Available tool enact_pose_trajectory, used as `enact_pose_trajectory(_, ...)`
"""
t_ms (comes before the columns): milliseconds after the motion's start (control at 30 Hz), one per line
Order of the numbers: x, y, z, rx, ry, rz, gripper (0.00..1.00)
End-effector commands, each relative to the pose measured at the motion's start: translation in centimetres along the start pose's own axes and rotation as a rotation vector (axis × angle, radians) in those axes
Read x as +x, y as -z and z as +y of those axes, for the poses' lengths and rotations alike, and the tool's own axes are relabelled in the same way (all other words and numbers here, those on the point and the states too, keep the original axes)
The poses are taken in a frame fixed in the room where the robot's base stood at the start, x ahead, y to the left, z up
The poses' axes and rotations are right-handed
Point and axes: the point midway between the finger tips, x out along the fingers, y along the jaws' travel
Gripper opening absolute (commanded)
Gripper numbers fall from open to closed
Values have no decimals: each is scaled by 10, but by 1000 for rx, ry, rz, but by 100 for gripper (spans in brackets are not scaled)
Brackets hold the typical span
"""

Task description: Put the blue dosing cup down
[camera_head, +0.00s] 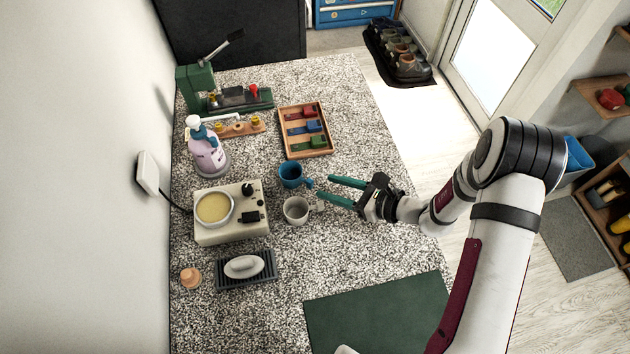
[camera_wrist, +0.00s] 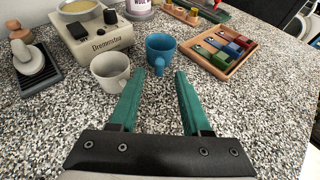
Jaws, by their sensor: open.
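The blue dosing cup (camera_head: 291,174) stands upright on the speckled countertop, its handle pointing toward my gripper. My gripper (camera_head: 325,188) is open and empty, with its two green fingers just to the right of the cup. In the wrist view the blue cup (camera_wrist: 161,50) stands just beyond the fingertips of my gripper (camera_wrist: 157,76), with its handle toward the gap between them. I cannot tell whether a finger touches the handle.
A white mug (camera_head: 296,210) stands close beside the blue cup. A hotplate device (camera_head: 231,232) is to the left, and a wooden tray (camera_head: 326,153) with coloured blocks lies behind. A soap holder (camera_head: 246,283) is at the front left. A green mat (camera_head: 380,312) lies clear at the front.

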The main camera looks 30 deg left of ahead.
Motion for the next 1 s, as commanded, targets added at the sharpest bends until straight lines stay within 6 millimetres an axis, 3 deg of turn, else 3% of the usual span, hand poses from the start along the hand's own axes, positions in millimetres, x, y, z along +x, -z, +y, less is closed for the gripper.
enact_pose_trajectory(100,-31,0,-1,1,4,0,48)
enact_pose_trajectory(200,-49,0,0,0,2,0,48)
enact_pose_trajectory(433,-61,-1,1,-4,-3,0,48)
enact_pose_trajectory(533,-73,-24,9,-76,-45,11,48)
enact_pose_trajectory(633,-106,-68,40,-261,-158,70,48)
enact_pose_trajectory(733,-154,-100,90,-493,-300,207,48)
enact_pose_trajectory(800,-190,-105,126,-645,-387,347,48)
enact_pose_trajectory(900,-238,-96,166,-817,-481,573,48)
enact_pose_trajectory(1000,-275,-83,189,-918,-532,765,48)
